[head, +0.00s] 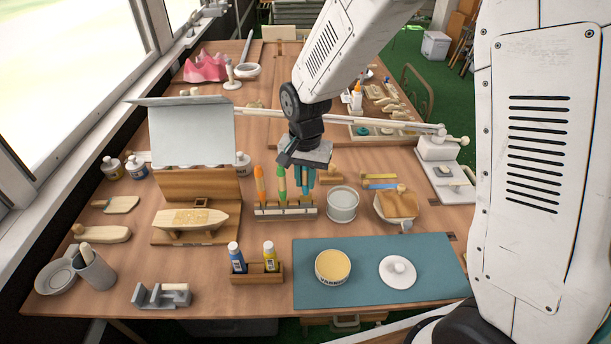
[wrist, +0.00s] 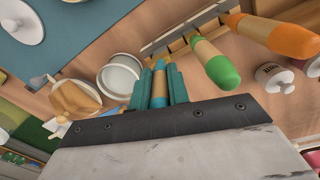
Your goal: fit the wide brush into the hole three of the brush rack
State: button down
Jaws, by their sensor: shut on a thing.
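The brush rack (head: 285,212) is a low wooden and grey holder near the middle of the bench. An orange-handled brush (head: 260,181) stands at its left and a green-handled brush (head: 282,180) stands beside it. My gripper (head: 304,184) points down over the rack's right part, with teal fingers. In the wrist view, my gripper (wrist: 158,88) is shut on the wide brush (wrist: 158,82), whose blue handle with a tan band shows between the fingers. The brush's lower end is hidden, so I cannot tell whether it is inside a hole. The rack (wrist: 178,42) lies just beyond the fingers.
A round grey-white tin (head: 342,206) stands close right of the rack. A small bottle holder (head: 257,276) with two bottles and a teal mat (head: 440,266) lie in front. A boat model (head: 190,218) sits to the left. A wooden-topped item (head: 397,204) is further right.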

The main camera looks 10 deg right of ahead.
jog(key=shift+f, duration=0.75)
jog(key=c, duration=0.6)
grip_release()
jog(key=shift+r, duration=0.15)
jog(key=shift+r, duration=3.35)
notch_tip(320, 180, up, 8)
jog(key=shift+f, duration=0.1)
